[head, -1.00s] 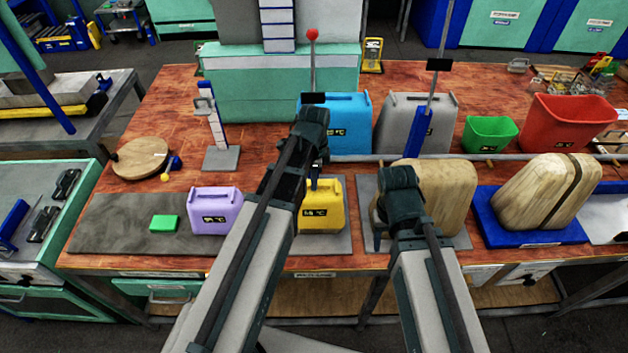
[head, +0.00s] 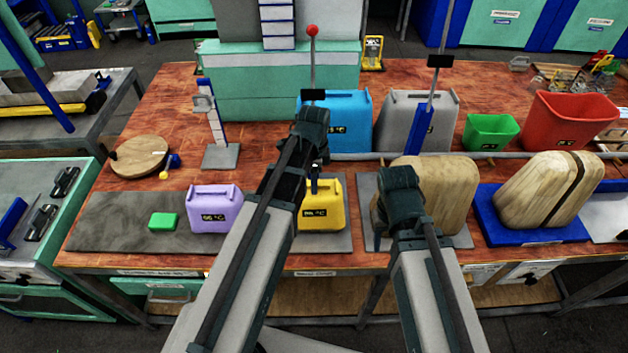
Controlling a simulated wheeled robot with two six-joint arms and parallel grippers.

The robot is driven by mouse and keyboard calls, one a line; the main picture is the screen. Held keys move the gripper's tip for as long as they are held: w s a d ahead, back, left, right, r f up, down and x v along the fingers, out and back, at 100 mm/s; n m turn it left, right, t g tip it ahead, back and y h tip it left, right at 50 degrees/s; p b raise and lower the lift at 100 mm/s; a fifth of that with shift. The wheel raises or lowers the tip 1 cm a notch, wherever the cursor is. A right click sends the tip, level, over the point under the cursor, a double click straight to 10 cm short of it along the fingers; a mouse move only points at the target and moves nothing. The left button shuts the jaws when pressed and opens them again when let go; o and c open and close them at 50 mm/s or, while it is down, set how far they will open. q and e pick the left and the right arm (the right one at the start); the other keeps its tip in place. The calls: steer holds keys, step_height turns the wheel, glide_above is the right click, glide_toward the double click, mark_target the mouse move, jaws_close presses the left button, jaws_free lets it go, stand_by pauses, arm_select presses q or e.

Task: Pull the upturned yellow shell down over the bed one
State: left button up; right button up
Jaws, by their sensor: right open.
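A yellow shell (head: 326,207) with a black label on its front stands on a grey plate (head: 343,242), partly hidden by my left arm. A dark part of my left gripper (head: 314,186) shows at the top of the yellow shell; my own arm covers the rest, so I cannot tell whether it grips. My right gripper (head: 386,236) is open, in front of a wooden block-shaped shell (head: 440,190) on another grey plate. I cannot tell a second yellow shell or a bed one apart from this view.
A purple shell (head: 215,208) and green block (head: 163,221) sit on a dark mat (head: 110,225) at left. Blue (head: 348,118) and grey (head: 395,120) shells stand behind. A rail (head: 480,156) crosses before green (head: 490,131) and red (head: 570,118) bins. A split wooden shell (head: 545,190) stands right.

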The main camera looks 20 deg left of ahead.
arm_select(q)
steer(key=shift+r, duration=0.15)
step_height(320, 180, up, 14)
steer(key=p, duration=1.4)
steer(key=shift+f, duration=0.2)
steer(key=s+d+f+n+b, duration=0.5)
steer(key=s+f+b, duration=0.2)
steer(key=b, duration=0.1)
steer(key=s+d+f+n+y+b, duration=0.1)
steer(key=s+d+f+n+b, duration=0.4)
steer(key=s+f+n+b, duration=0.1)
step_height(320, 180, down, 3)
steer(key=shift+s+d+r+b, duration=0.25)
steer(key=shift+s+b, duration=0.4)
steer(key=shift+b, duration=0.25)
steer(key=shift+a, duration=0.15)
